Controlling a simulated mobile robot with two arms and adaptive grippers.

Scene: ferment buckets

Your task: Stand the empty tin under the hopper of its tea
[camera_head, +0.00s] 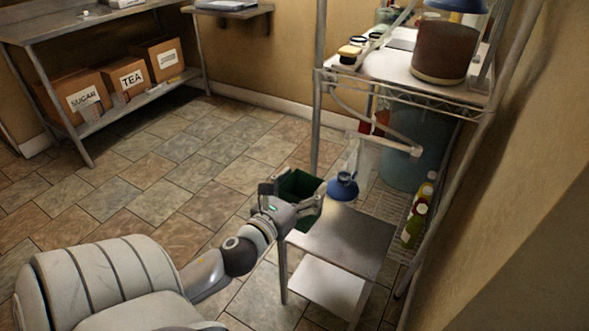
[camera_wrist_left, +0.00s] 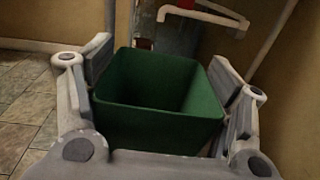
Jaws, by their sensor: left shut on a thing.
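A green, square, open-topped tin (camera_head: 299,184) is held upright in my left gripper (camera_head: 291,195), at the left back of a small steel table. In the left wrist view the fingers of my left gripper (camera_wrist_left: 162,85) press on both sides of the tin (camera_wrist_left: 160,125), whose inside looks empty. I cannot tell in the head view whether its base touches anything. No hopper is clearly recognisable. A white bent pipe (camera_head: 385,137) sticks out below the upper shelf, and it also shows in the left wrist view (camera_wrist_left: 205,14). My right gripper is out of view.
A wire rack (camera_head: 400,75) with a dark brown vessel (camera_head: 444,50) stands behind, near the right wall. A box labelled TEA (camera_head: 132,80) sits on a far low shelf. Tiled floor is clear at left.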

